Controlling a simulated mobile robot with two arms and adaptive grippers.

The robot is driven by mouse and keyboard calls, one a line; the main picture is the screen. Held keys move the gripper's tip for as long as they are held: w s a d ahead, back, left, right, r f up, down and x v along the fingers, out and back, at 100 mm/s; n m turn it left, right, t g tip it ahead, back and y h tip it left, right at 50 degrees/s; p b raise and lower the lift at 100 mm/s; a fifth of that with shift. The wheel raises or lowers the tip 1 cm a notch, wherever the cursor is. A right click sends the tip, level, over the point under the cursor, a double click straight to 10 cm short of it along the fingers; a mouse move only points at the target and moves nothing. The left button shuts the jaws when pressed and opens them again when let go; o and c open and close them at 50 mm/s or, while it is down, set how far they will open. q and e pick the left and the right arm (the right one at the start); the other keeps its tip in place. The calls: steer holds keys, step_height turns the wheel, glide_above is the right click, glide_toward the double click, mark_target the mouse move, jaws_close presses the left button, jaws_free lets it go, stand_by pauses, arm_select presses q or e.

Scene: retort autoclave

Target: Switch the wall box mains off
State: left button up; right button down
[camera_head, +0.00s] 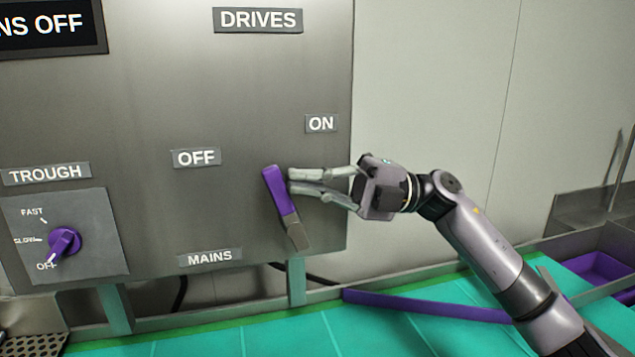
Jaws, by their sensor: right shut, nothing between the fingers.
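The wall box (150,115) is a grey metal panel filling the left and middle of the head view. Its mains lever has a purple handle (280,190) that stands nearly upright, its top tilted a little left, above a grey lower end (298,236). The OFF label (196,158) is to the lever's upper left, the ON label (321,123) to its upper right. The MAINS label (210,258) is at lower left. My right gripper (291,181) is shut and empty, its fingertips at the right side of the purple handle; touching or just apart is unclear. My left gripper is out of view.
A trough knob (64,242) sits on the box at lower left, its pointer near OFF. A dark display (50,27) at top left reads "NS OFF", partly cut off. Below the box runs a green surface (400,325) with a purple bar (425,306). Bare wall lies to the right.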

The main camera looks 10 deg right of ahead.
steer(key=shift+a+r, duration=0.1)
steer(key=shift+a, duration=0.55)
stand_by(0.3)
